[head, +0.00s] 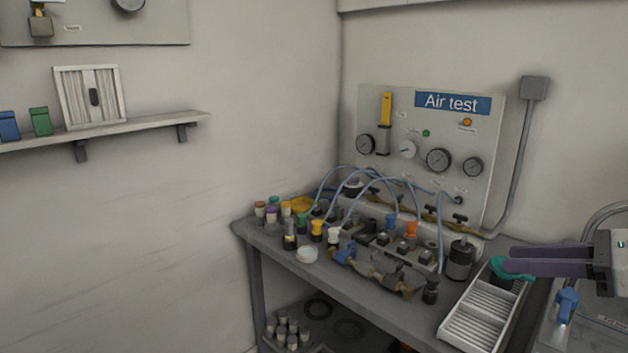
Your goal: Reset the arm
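My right gripper (508,257) comes in from the right edge with its dark purple fingers pointing left, above the right end of the workbench. A teal-green round object (498,268) shows at the fingertips, partly hidden by the lower finger, over the back of a white slotted tray (476,331). I cannot tell whether the fingers touch it. My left gripper is not in view.
The grey workbench (385,313) holds valves, coloured caps, blue hoses and a dark cylinder (460,260). An "Air test" gauge panel (425,135) stands behind. A grey machine with a blue tap (566,304) is at the lower right. A wall shelf (150,126) is at left.

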